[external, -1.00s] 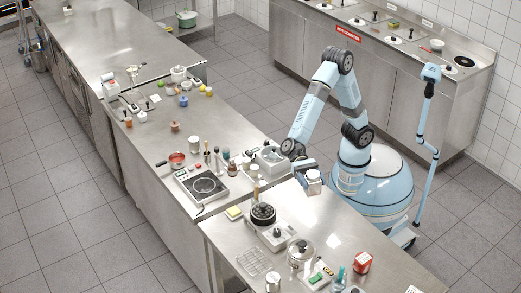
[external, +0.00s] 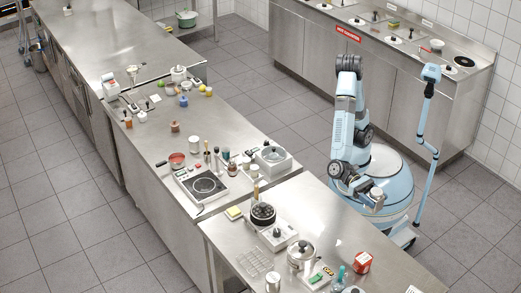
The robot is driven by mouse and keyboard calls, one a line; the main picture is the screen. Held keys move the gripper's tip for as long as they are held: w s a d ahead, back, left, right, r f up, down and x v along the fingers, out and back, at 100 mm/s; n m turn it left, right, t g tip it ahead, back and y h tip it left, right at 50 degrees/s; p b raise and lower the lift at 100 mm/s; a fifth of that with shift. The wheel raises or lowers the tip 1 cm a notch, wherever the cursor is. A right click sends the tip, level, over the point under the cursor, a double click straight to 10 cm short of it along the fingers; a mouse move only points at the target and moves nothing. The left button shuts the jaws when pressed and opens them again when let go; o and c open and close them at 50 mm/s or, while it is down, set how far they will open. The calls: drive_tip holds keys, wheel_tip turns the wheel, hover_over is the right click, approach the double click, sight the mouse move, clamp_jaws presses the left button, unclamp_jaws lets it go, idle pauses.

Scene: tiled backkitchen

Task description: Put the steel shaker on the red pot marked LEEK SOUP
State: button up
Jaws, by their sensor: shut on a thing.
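My gripper (external: 373,203) is shut on a small steel thing (external: 376,193), which looks like the steel shaker. It holds it up beside my base, to the right of the near steel table and off its edge. The fingers are too small to see in detail. A red pot (external: 177,159) with a dark side handle stands on the middle counter, behind the hot plate and far to the left of my gripper. Its marking is too small to read.
A black hot plate (external: 204,186), bottles and a scale-like device (external: 271,157) crowd the middle counter's near end. The near table holds a steel pot (external: 300,252), a wire rack (external: 257,262) and a red tin (external: 362,262). Its right rear part is clear.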

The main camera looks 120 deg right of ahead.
drive_tip(key=shift+w+a+f, duration=0.1)
drive_tip(key=shift+w+f, duration=0.1)
drive_tip(key=shift+f, duration=0.45)
drive_tip(key=w+a+f, duration=0.4)
drive_tip(key=w+a, duration=0.1)
drive_tip(key=w, duration=0.1)
hover_over(364, 258)
wheel_tip(364, 258, down, 5)
drive_tip(key=shift+d+f, duration=0.1)
drive_tip(key=shift+f, duration=0.4)
drive_tip(key=shift+w+f, duration=0.1)
drive_tip(key=shift+f, duration=1.35)
drive_tip(key=shift+f, duration=0.1)
drive_tip(key=o, duration=1.2)
drive_tip(key=shift+c, duration=0.2)
